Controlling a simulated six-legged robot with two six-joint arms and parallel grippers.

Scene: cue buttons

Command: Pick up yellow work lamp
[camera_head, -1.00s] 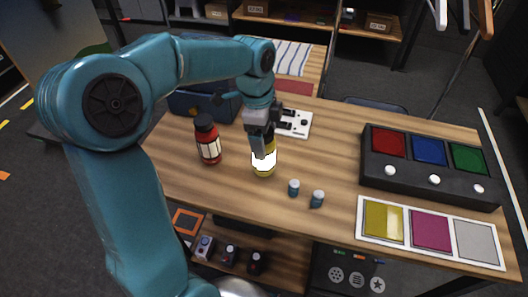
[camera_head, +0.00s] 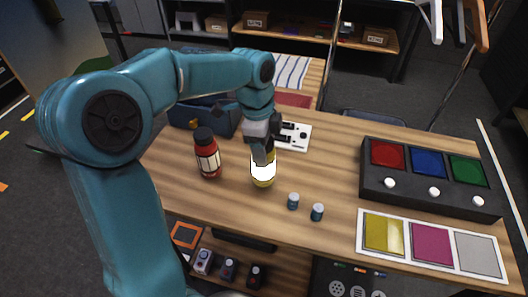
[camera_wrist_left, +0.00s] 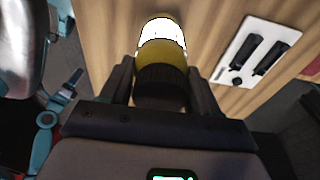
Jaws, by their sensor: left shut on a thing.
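The yellow work lamp (camera_head: 263,172) is an upright cylinder with a glowing white middle and a yellow base, near the left-middle of the wooden table (camera_head: 330,170). My left gripper (camera_head: 262,155) is shut on its upper end from above. In the left wrist view the lamp (camera_wrist_left: 163,47) lies between my two fingers (camera_wrist_left: 162,85), its dark ribbed end closest to me. I cannot tell whether its base touches the table. My right gripper is not in view.
A white panel (camera_head: 294,136) lies behind. A black button box (camera_head: 430,180) and a colour-patch board (camera_head: 430,244) are at right.

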